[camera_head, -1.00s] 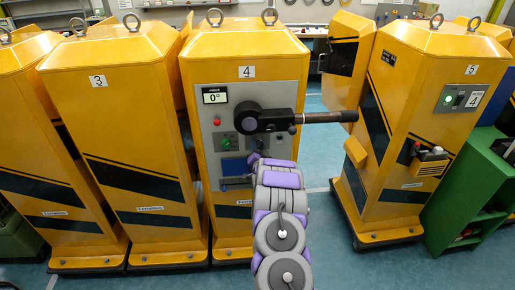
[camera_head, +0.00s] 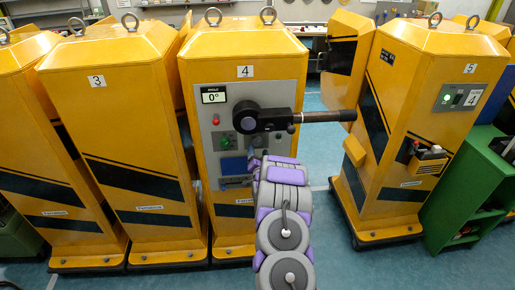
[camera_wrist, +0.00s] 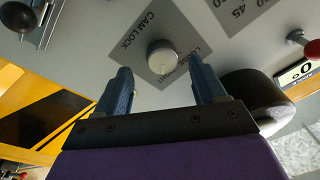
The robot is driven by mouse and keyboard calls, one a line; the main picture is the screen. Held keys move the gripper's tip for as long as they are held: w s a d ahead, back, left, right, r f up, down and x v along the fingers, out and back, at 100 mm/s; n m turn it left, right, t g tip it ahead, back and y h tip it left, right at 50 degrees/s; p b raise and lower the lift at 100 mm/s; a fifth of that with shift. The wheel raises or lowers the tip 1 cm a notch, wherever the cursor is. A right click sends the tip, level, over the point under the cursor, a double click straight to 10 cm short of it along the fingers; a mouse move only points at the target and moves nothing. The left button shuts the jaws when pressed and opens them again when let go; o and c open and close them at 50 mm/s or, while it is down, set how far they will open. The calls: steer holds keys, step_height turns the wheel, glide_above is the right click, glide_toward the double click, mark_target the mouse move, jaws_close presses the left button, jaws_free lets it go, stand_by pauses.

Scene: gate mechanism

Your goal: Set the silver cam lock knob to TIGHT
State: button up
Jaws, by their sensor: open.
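The silver cam lock knob (camera_wrist: 164,57) is a round silver knob on a grey diamond-shaped plate (camera_wrist: 135,45) in the wrist view. I cannot tell which setting the knob points to. My gripper (camera_wrist: 163,76) is open, with one blue finger to each side below the knob; it appears apart from the knob and empty. In the head view my arm hides the knob and most of my gripper.
The yellow cabinet marked 4 (camera_head: 235,52) bears the grey panel. A black hub with a long lever (camera_head: 325,116) projects right across the panel, above my arm. A display (camera_head: 213,95) reads 0°. In the wrist view a dark rounded part (camera_wrist: 255,95) lies close beside the right finger.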

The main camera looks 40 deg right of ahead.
steer(key=p+v, duration=0.1)
steer(key=v, duration=1.2)
steer(key=shift+s+f, duration=0.2)
steer(key=shift+s, duration=0.15)
steer(key=shift+w, duration=0.1)
steer(key=w+a+r+n+g+y, duration=0.1)
steer(key=a+r+n+g+y, duration=0.25)
steer(key=a, duration=0.55)
steer(key=w+a+r+n+g+y, duration=0.15)
steer(key=a+r+n+y, duration=0.3)
steer(key=a, duration=0.45)
steer(key=s+a+r+n+g, duration=0.1)
steer(key=s+a+r+g, duration=0.2)
steer(key=s, duration=1.1)
steer(key=s+a+r+n+g+y, duration=0.1)
steer(key=s+a+r+g, duration=0.3)
steer(key=s+a, duration=0.4)
steer(key=s+a+r+n+g+y, duration=0.1)
steer(key=s+a+r+n+g, duration=0.2)
steer(key=s, duration=1.6)
steer(key=a+r+g, duration=0.1)
steer(key=a+g, duration=0.1)
steer(key=g, duration=0.1)
steer(key=shift+s+a+r, duration=0.15)
steer(key=shift+s+r, duration=0.1)
steer(key=shift+s, duration=0.1)
